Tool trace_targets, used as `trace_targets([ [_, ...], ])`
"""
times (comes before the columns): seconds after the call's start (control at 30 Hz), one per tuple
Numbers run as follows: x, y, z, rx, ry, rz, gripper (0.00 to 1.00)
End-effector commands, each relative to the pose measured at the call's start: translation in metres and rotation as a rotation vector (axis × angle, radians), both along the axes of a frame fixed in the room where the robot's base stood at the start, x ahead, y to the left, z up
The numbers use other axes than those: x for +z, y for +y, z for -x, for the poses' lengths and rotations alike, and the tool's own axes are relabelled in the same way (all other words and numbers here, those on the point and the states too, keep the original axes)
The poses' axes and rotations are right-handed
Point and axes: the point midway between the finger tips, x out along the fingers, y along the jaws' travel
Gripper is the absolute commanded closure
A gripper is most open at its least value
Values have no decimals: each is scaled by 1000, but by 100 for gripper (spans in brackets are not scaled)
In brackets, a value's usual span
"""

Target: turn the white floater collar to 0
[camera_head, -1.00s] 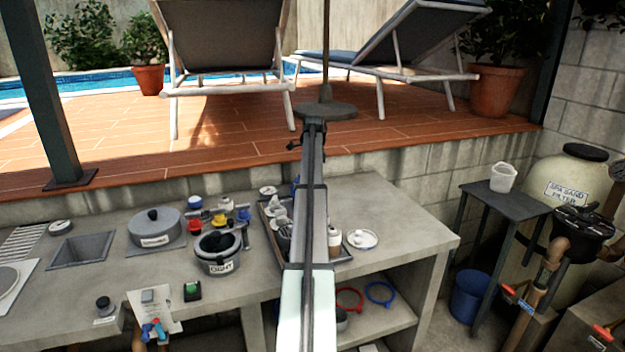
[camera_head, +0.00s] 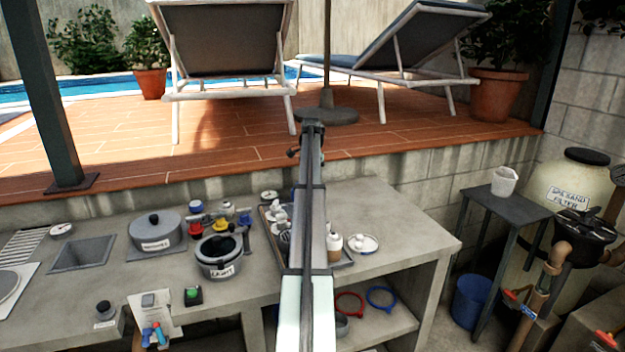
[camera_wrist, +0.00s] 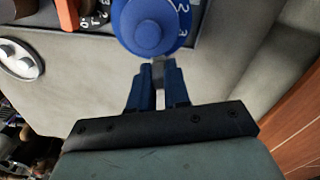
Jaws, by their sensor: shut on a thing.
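In the wrist view, a blue round floater top (camera_wrist: 150,25) with a raised centre knob and white numerals 2 and 3 lies just beyond my gripper (camera_wrist: 160,72). The two blue fingers are shut on a small pale grey tab (camera_wrist: 158,66) at its near edge. The picture cuts off the top of its number ring. Left of it, a dark number ring (camera_wrist: 95,21) shows 0 and 1 beside an orange part (camera_wrist: 67,14). I cannot make out a white collar there. In the head view, my arm hides the gripper; white pieces (camera_head: 278,213) stand in the tray (camera_head: 347,262).
A round white dish (camera_head: 362,244) lies right of the tray. The counter's right end is clear. Blue and red rings lie on the shelf below.

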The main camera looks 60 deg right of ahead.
Motion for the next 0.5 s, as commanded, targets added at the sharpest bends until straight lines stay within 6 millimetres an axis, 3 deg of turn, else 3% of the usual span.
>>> trace_targets([
  [0.5, 0, 0, -2, 30, 0, 0, 100],
])
